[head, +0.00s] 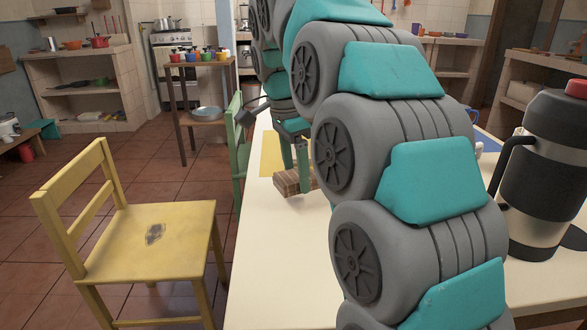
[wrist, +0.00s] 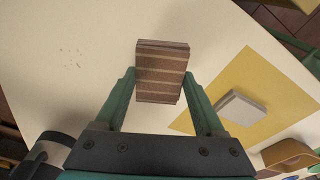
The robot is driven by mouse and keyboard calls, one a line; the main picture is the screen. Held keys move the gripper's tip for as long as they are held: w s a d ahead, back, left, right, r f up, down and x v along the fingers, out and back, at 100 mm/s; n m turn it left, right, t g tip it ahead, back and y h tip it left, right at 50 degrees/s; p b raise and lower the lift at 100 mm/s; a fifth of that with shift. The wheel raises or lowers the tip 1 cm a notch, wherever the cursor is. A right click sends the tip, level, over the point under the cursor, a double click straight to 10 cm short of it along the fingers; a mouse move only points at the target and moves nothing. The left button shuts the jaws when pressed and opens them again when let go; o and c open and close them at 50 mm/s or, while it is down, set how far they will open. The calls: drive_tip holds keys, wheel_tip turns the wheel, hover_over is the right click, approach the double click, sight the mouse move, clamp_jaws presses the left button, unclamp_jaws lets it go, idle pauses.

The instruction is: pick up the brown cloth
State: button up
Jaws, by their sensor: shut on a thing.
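The brown cloth (head: 292,183) is a folded, striped block at the left edge of the cream table in the head view. In the wrist view the brown cloth (wrist: 161,85) sits between the two green fingers. My gripper (wrist: 160,76) is shut on it, one finger at each side. In the head view my gripper (head: 297,162) reaches down onto the cloth from above, partly hidden by my arm. I cannot tell whether the cloth touches the table or is slightly above it.
A yellow mat (wrist: 255,95) with a grey folded cloth (wrist: 240,107) on it lies beside my gripper. A large flask (head: 545,170) stands at the table's right. A yellow chair (head: 150,235) and a green chair (head: 237,150) stand left of the table (head: 270,285).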

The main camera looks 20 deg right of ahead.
drive_tip(key=s, duration=0.4)
drive_tip(key=s+b, duration=0.1)
drive_tip(key=s, duration=0.3)
drive_tip(key=s+r, duration=0.1)
drive_tip(key=s, duration=0.3)
drive_tip(key=shift+s+a+r, duration=0.1)
drive_tip(key=shift+s+a, duration=0.15)
drive_tip(key=shift+s, duration=0.15)
